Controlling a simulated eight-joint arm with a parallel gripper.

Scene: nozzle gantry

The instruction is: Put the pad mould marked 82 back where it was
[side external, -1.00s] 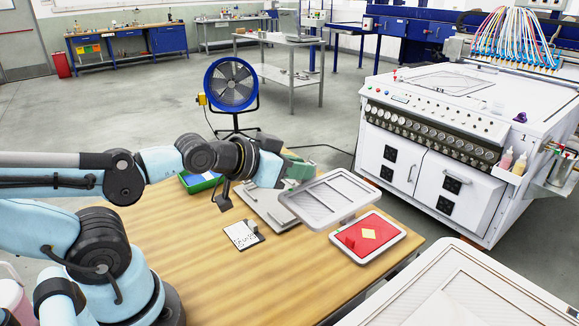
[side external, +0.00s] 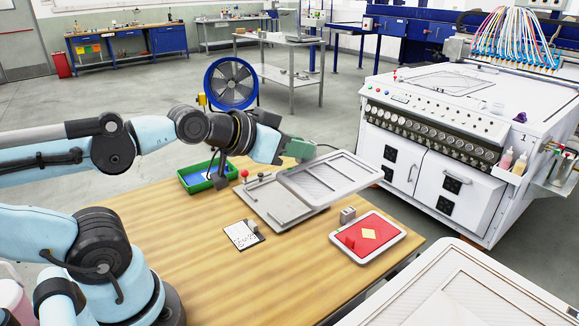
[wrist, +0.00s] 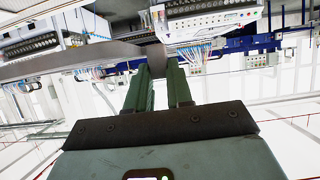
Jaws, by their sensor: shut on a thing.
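A pale tray with a red pad and yellow diamond (side external: 387,229) lies at the table's right side.
A red-knobbed fitting (side external: 244,174) stands by the plate. A marked white card (side external: 240,234) and small grey block (side external: 347,214) lie nearby. A large white tray (side external: 440,285) is at lower right. The table's near-left area is clear.

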